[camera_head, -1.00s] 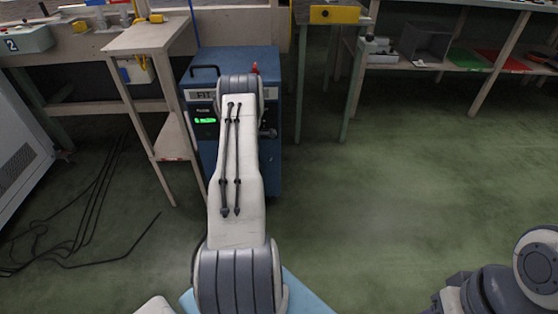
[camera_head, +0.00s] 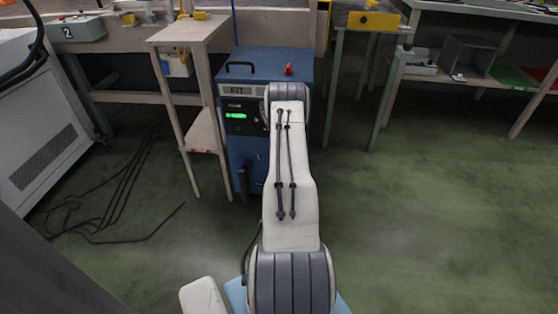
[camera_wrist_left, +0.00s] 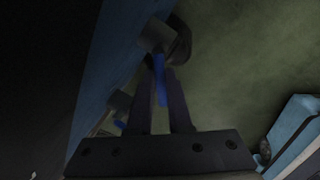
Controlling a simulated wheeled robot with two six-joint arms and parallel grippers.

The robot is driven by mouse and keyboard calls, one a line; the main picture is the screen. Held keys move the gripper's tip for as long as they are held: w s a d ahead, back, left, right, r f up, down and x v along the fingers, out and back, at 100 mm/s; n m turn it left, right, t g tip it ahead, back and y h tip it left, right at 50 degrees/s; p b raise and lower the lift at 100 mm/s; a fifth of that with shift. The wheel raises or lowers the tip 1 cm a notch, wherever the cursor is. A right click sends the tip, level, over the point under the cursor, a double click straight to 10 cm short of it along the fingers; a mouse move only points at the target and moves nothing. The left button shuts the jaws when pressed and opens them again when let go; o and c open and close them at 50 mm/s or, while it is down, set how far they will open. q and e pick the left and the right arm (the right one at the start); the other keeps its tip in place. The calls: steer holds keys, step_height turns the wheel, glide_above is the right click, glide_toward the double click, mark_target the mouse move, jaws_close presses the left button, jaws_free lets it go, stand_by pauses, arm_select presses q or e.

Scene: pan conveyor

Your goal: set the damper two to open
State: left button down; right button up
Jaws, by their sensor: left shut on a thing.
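The blue cabinet (camera_head: 292,62) stands in the middle of the head view, with a green-lit display on its front. My left arm lies in front of its right part and hides the left gripper in that view. In the left wrist view my left gripper (camera_wrist_left: 160,72) is shut on a blue lever (camera_wrist_left: 160,85). The lever sits by a grey mount (camera_wrist_left: 156,36) on the cabinet's blue side. I cannot read a damper number or its marked positions. A dark upright handle (camera_head: 243,185) shows at the cabinet's lower left front. My right gripper is out of view.
A wooden stand (camera_head: 192,30) is close left of the cabinet. A bench with a control box marked 2 (camera_head: 78,30) is at the far left. Black cables (camera_head: 120,195) lie on the floor. Green floor (camera_head: 430,210) is clear on the right.

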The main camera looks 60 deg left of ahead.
arm_select(q)
steer(key=c, duration=0.8)
jaws_free()
steer(key=shift+c, duration=0.2)
step_height(320, 180, up, 10)
steer(key=d+p, duration=0.2)
steer(key=p, duration=0.1)
steer(key=shift+r+p, duration=0.15)
steer(key=shift+p, duration=0.25)
steer(key=shift+w, duration=0.1)
